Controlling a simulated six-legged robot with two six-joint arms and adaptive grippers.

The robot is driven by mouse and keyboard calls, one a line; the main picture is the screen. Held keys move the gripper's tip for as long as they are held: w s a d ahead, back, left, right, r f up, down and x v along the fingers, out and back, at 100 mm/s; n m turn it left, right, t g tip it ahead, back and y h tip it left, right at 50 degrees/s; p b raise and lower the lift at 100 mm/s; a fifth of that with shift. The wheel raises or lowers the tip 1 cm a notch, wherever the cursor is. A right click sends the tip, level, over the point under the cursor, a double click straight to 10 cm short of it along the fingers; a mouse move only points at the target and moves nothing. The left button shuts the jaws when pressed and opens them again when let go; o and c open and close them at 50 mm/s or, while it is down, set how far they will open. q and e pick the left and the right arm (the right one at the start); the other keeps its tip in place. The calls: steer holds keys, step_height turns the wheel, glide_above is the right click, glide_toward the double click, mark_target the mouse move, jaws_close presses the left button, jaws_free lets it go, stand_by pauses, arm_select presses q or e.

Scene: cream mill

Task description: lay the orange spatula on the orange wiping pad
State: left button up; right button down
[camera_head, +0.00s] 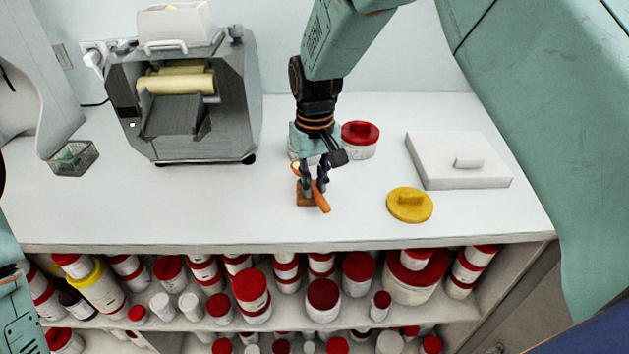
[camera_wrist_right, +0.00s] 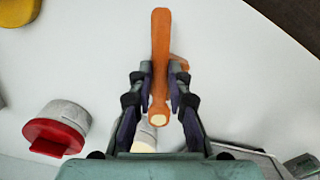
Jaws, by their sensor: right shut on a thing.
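My right gripper (camera_head: 319,172) is shut on the orange spatula (camera_head: 321,200) above the counter. In the right wrist view the spatula (camera_wrist_right: 160,60) runs lengthwise between the fingers (camera_wrist_right: 160,98), with its pale end toward the palm. The brownish-orange wiping pad (camera_head: 304,199) is on the counter under and beside the spatula, partly hidden by it and the gripper. In the right wrist view a small part of the pad (camera_wrist_right: 181,63) shows behind the spatula. I cannot tell whether spatula and pad touch. My left gripper is not in view.
A red-lidded jar (camera_head: 360,139) stands behind the gripper. A yellow lid (camera_head: 409,206) and a white slab (camera_head: 455,178) lie to the right. A grey machine (camera_head: 205,110) and a wire basket (camera_head: 74,158) stand left. The front-left counter is clear; shelves of jars are below.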

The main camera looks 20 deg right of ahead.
steer(key=shift+f, duration=0.1)
steer(key=c, duration=1.6)
jaws_free()
steer(key=shift+w+a, duration=0.1)
steer(key=shift+a, duration=0.05)
steer(key=shift+c, duration=0.2)
steer(key=shift+o, duration=0.9)
steer(key=shift+a, duration=0.2)
steer(key=shift+o, duration=0.9)
steer(key=shift+s+r, duration=0.2)
steer(key=shift+w+d+f, duration=0.1)
steer(key=shift+w+d, duration=0.05)
steer(key=shift+d, duration=0.15)
steer(key=shift+a+r, duration=0.1)
steer(key=shift+r, duration=0.25)
step_height(320, 180, up, 12)
steer(key=p, duration=0.1)
steer(key=shift+f, duration=0.25)
